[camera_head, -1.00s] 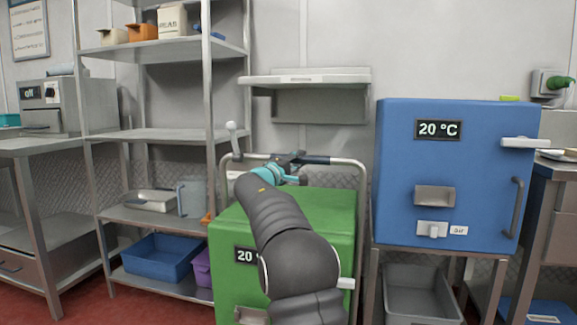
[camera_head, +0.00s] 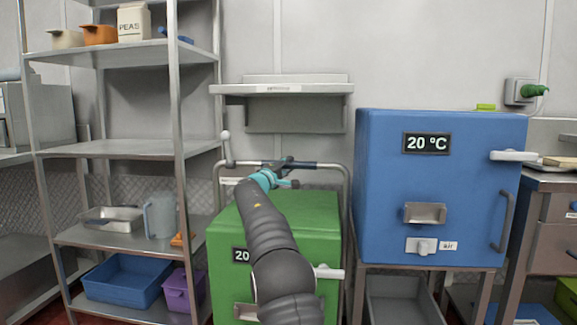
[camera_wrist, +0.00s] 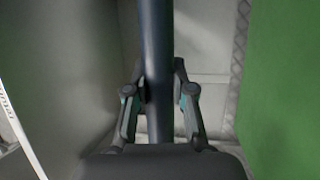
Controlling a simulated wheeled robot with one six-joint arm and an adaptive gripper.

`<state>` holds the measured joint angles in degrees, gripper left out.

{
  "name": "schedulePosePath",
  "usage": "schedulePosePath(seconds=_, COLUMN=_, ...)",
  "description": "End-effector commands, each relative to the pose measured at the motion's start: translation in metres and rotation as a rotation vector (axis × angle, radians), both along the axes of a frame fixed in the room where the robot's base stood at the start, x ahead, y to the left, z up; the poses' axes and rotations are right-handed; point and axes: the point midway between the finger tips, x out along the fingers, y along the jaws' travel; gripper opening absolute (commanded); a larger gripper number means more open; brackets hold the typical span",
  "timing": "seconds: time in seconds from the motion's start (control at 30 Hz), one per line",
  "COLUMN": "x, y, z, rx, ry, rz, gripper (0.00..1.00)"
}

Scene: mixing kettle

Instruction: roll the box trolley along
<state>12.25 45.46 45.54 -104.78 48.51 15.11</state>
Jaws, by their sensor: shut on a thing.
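The box trolley is a green box (camera_head: 312,215) with a grey metal handle frame (camera_head: 346,200) rising behind it. A dark sleeve (camera_head: 303,164) covers part of the frame's top bar. My gripper (camera_head: 284,166) is shut on this dark bar, with my arm reaching over the green box. In the wrist view the dark bar (camera_wrist: 157,45) runs between the two fingers, and the green side of the box (camera_wrist: 285,90) shows at right. My arm hides part of the box's front and its display.
A blue cabinet (camera_head: 385,180) reading 20 °C stands on a metal frame close to the trolley's right. A metal rack (camera_head: 120,148) with bins stands close on the left. A wall shelf (camera_head: 280,89) hangs behind.

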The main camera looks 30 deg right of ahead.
Motion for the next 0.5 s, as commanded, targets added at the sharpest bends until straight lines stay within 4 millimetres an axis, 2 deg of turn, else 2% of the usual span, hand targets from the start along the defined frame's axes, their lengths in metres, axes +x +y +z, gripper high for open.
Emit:
schedulePosePath(seconds=0.3, x=0.0010, y=-0.0019, z=0.0014, rx=-0.003, ry=0.002, rz=0.006, gripper=0.00)
schedulePosePath(seconds=0.33, x=0.0010, y=-0.0022, z=0.0014, rx=-0.003, ry=0.002, rz=0.006, gripper=0.28)
schedulePosePath(seconds=0.4, x=0.0005, y=-0.0027, z=0.0014, rx=-0.003, ry=0.002, rz=0.004, gripper=0.46)
schedulePosePath(seconds=0.43, x=0.0005, y=-0.0027, z=0.0013, rx=-0.003, ry=0.002, rz=0.004, gripper=0.49)
schedulePosePath(seconds=0.5, x=0.0004, y=-0.0027, z=0.0012, rx=-0.002, ry=0.001, rz=0.004, gripper=0.49)
